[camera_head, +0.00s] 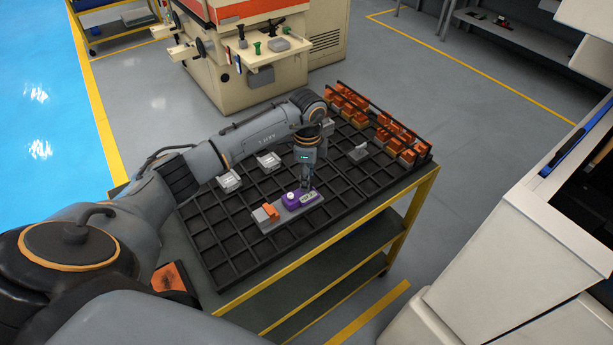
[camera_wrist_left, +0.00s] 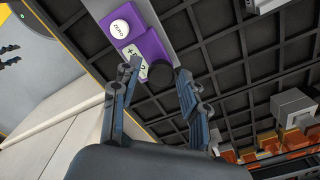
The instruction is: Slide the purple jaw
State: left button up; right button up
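The purple jaw (camera_head: 300,198) carries a white ZERO button and a small display. It sits on a grey bar-shaped device (camera_head: 268,223) with an orange block (camera_head: 271,212) at its other end, lying on the black grid. My left gripper (camera_head: 306,184) points down over the jaw's display end. In the left wrist view the purple jaw (camera_wrist_left: 147,42) lies just beyond my open left fingers (camera_wrist_left: 158,69), with a dark round knob between or behind the tips. I cannot tell whether they touch it. A dark two-pronged shape at the left edge looks like my right gripper (camera_wrist_left: 10,55), prongs apart.
The black grid tray (camera_head: 222,236) covers a yellow-framed cart (camera_head: 411,207). Two grey-white blocks (camera_head: 230,181) (camera_head: 268,160) and a grey piece (camera_head: 358,152) stand on it. Orange electrodes (camera_head: 400,140) fill the far right rows. White cabinets (camera_head: 510,255) stand to the right.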

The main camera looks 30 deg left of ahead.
pick_arm(q)
jog(key=shift+r, duration=0.1)
notch_tip(320, 180, up, 12)
dwell(0.6)
jog(key=shift+d, duration=0.1)
dwell(0.3)
